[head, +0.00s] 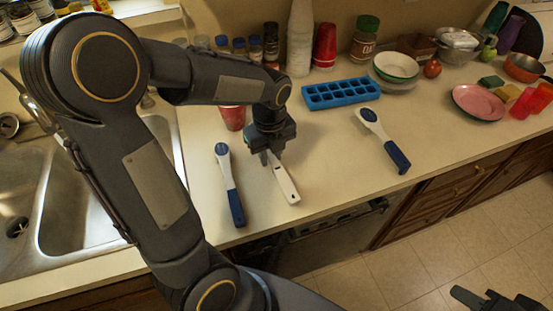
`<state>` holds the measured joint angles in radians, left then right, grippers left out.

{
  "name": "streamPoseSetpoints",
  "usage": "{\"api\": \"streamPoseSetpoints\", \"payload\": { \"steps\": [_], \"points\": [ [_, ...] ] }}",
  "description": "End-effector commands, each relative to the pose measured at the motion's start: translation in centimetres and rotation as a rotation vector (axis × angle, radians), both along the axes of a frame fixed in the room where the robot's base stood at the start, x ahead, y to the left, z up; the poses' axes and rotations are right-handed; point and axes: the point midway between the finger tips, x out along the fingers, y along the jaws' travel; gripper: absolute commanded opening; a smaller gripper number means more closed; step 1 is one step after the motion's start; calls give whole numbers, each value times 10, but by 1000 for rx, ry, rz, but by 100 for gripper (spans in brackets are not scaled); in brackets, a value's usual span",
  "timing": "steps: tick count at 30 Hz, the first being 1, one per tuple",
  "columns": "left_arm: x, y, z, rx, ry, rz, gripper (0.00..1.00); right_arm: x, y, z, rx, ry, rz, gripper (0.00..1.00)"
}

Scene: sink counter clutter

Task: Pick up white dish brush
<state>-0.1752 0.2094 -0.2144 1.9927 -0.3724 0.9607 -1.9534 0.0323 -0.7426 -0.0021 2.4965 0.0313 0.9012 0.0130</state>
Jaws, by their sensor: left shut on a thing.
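The white dish brush (283,182) lies at a slant over the counter, its white handle with a hole at the end pointing toward the front edge. My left gripper (269,157) comes down from above and is shut on the brush at its far end. The gripper hides the brush head; a bit of teal shows beside the fingers. I cannot tell whether the brush touches the counter. My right gripper (492,300) is at the bottom right, over the floor, cut off by the frame edge, with its fingers apart and empty.
Blue-and-white brushes lie left (231,187) and right (384,140) of it. A red cup (232,117) stands behind, partly hidden. A blue ice tray (341,93), bowls (396,66) and a pink plate (478,102) sit farther back. The sink (75,215) is left.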

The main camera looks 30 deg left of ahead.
Motion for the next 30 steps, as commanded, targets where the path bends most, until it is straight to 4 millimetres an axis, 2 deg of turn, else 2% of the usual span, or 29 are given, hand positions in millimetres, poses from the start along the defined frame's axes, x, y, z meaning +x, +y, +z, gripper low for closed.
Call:
{"api": "streamPoseSetpoints", "payload": {
  "steps": [4,9,16,22,30],
  "points": [
    [-24,3,29,-1,-8,1,2,0,0,-4,0,0,0,34],
    [-58,7,43,-2,-5,1,2,0,0,-10,0,0,0,34],
    [-92,11,59,-1,-3,1,2,0,0,-14,0,0,0,34],
    [-108,13,66,-1,-1,0,2,0,0,-15,0,0,0,34],
    [-114,13,69,0,0,0,2,0,0,-16,0,0,0,34]
  ]
}}
